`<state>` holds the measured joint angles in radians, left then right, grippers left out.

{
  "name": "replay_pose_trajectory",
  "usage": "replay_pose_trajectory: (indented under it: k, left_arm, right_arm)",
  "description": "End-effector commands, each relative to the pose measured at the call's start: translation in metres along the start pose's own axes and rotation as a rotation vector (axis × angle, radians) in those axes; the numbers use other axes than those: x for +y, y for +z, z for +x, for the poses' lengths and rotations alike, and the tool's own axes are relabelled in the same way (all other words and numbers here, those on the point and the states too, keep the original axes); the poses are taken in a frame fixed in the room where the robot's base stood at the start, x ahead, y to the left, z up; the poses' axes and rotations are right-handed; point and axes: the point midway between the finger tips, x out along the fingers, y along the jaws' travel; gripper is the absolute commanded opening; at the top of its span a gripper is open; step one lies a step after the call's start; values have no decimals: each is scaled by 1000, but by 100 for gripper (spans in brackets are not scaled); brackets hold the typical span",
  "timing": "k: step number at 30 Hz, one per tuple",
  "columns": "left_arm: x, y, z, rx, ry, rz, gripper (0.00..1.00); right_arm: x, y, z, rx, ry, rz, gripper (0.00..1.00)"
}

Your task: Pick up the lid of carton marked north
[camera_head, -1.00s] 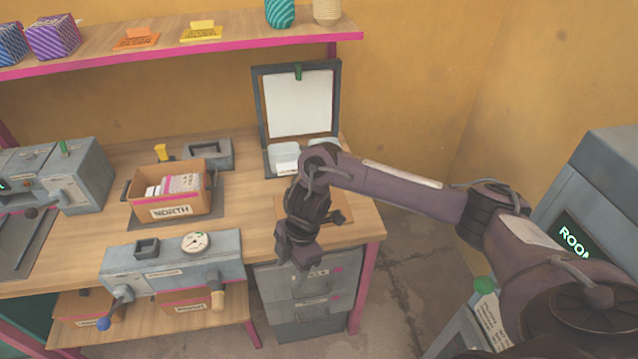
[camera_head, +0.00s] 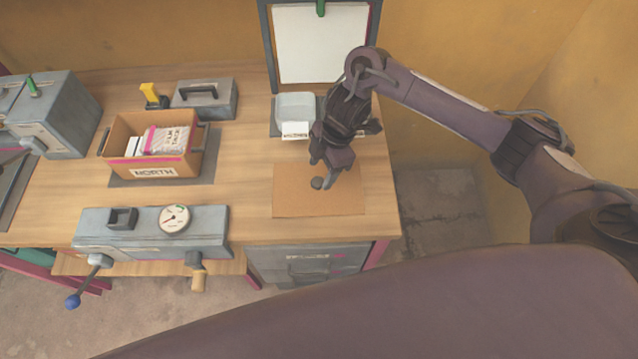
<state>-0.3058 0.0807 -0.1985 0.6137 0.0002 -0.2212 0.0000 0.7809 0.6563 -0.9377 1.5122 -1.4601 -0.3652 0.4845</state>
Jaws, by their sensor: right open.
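The carton marked NORTH (camera_head: 125,137) stands open on the table at the left, with packets and cards inside. A flat brown lid (camera_head: 290,203) with a dark round knob (camera_head: 317,183) lies on the table to its right, near the right edge. My right gripper (camera_head: 326,183) is open and points down over the lid, with its fingertips at the knob. I cannot tell whether the fingers touch the knob. The gripper and wrist hide part of the lid's far edge. My left gripper is out of view.
A grey press with a dial (camera_head: 150,232) stands at the front left. Behind the lid are a white tub (camera_head: 295,106) and an upright framed board (camera_head: 318,45). A grey handled box (camera_head: 205,98) stands behind the carton. Bare table lies between carton and lid.

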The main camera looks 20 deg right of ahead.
Motion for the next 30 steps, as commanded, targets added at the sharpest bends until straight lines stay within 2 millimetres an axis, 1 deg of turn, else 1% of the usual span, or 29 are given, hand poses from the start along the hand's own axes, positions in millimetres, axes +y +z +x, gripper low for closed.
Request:
replay_pose_trajectory:
  k: [1,6,9,14,18,19,27,30]
  left_arm:
    - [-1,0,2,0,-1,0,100]
    - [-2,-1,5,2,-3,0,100]
    - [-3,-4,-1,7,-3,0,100]
    - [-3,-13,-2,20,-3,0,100]
    - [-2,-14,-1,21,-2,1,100]
    - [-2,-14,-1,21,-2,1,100]
    - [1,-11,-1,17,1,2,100]
    - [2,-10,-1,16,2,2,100]
  right_arm:
    - [0,1,8,2,-3,4,55]
    - [2,6,34,3,-5,5,55]
    - [2,6,42,0,-3,3,55]
    - [3,7,50,-1,0,1,55]
    - [3,7,50,-1,0,1,55]
    - [3,7,50,-1,0,1,54]
    - [3,7,50,-1,1,1,19]
    - [3,7,50,-1,1,1,7]
